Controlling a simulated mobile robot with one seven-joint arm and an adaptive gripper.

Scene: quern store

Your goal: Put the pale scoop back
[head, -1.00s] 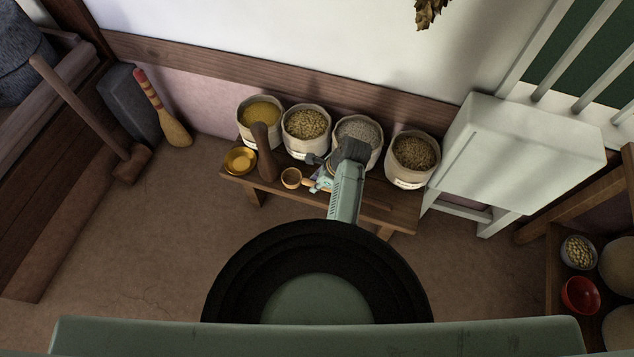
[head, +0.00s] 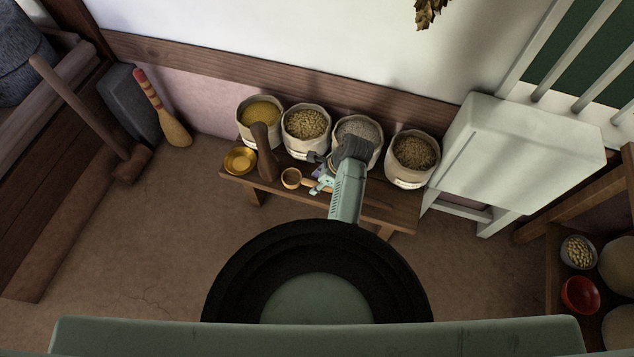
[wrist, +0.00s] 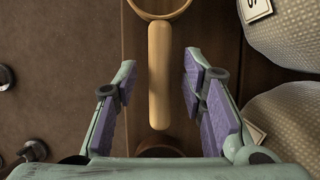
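The pale scoop (head: 291,178) lies on the low wooden bench, its round bowl to the left and its handle pointing right toward my gripper. In the wrist view its pale handle (wrist: 159,75) runs up and down between my fingers, and part of the bowl shows at the top edge. My gripper (wrist: 158,90) is open, with purple-padded fingers on both sides of the handle and a gap on each side. In the head view my gripper (head: 321,183) is low over the bench, partly hidden by my own arm.
Several cloth sacks of grain (head: 307,123) stand along the back of the bench (head: 385,212). A dark wooden pestle-like piece (head: 265,155) and a yellow bowl (head: 240,160) are left of the scoop. A pale cabinet (head: 520,150) stands right of the bench. The floor in front is clear.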

